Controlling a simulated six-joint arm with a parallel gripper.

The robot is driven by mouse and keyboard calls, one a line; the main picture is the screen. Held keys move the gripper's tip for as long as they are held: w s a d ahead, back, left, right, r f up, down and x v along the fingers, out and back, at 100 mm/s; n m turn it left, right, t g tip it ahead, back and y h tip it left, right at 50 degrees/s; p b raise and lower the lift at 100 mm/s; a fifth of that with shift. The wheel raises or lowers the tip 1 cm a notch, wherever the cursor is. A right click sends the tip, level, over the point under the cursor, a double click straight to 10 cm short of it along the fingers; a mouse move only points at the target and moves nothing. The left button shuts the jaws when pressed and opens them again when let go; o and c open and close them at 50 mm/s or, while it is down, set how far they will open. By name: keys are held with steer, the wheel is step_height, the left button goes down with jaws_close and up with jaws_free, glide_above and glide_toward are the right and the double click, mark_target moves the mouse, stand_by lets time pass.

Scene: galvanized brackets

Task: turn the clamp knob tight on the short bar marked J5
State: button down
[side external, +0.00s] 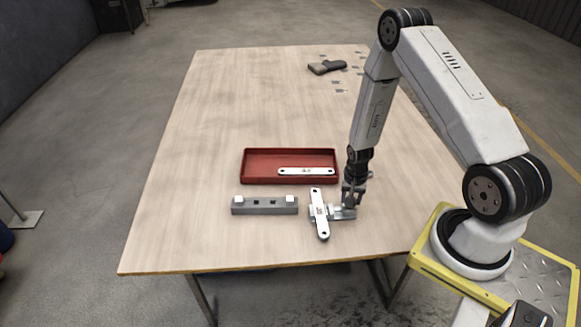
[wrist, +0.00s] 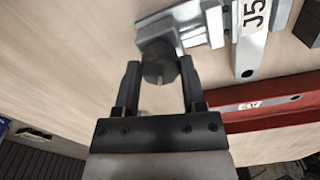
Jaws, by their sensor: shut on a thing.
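The short bar marked J5 (wrist: 252,40) is a pale metal strip with a hole near its end. In the side view the bar (side external: 319,213) lies across the grey metal clamp (side external: 343,212), near the front of the table. The clamp (wrist: 168,30) also shows at the top of the wrist view. Its dark round knob (wrist: 158,53) sits between my fingertips. My gripper (wrist: 160,66) is shut on the knob, with one finger on each side. In the side view my gripper (side external: 351,196) points down at the clamp's right end and hides the knob.
A red tray (side external: 262,153) behind the clamp holds another pale bar (side external: 305,171). A grey block (side external: 265,206) with light pads stands left of the clamp. A dark object (side external: 326,67) lies at the table's far end. The table's left half is clear.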

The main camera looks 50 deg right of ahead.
steer(key=m, duration=1.2)
steer(key=shift+m, duration=0.4)
steer(key=shift+c, duration=1.6)
jaws_free()
steer(key=shift+r, duration=3.05)
